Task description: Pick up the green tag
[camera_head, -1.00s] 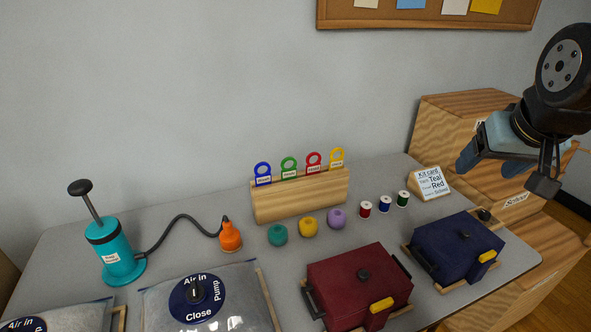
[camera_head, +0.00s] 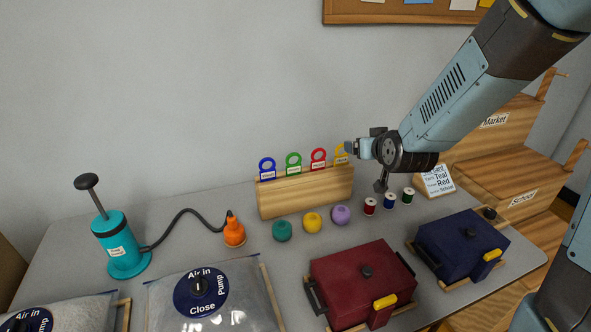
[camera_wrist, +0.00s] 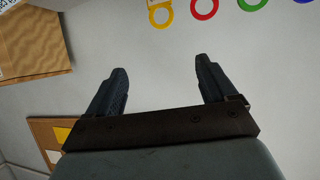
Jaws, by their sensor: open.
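The green tag (camera_head: 293,161) stands in the slot of a wooden block (camera_head: 310,192), between the blue tag (camera_head: 267,167) and the red tag (camera_head: 318,158). The yellow tag (camera_head: 340,152) is at the block's right end. In the wrist view the green tag's ring (camera_wrist: 252,4) is at the top edge, partly cut off, with the red ring (camera_wrist: 204,8) and yellow ring (camera_wrist: 161,14) to its left. My gripper (camera_wrist: 160,78) is open and empty, its fingers apart. In the head view it is at the block's right end, close to the yellow tag.
A kit card (camera_head: 437,182) stands to the right. Red (camera_head: 362,280) and navy (camera_head: 462,244) bags, an orange nozzle (camera_head: 234,232) and a teal pump (camera_head: 121,245) are around.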

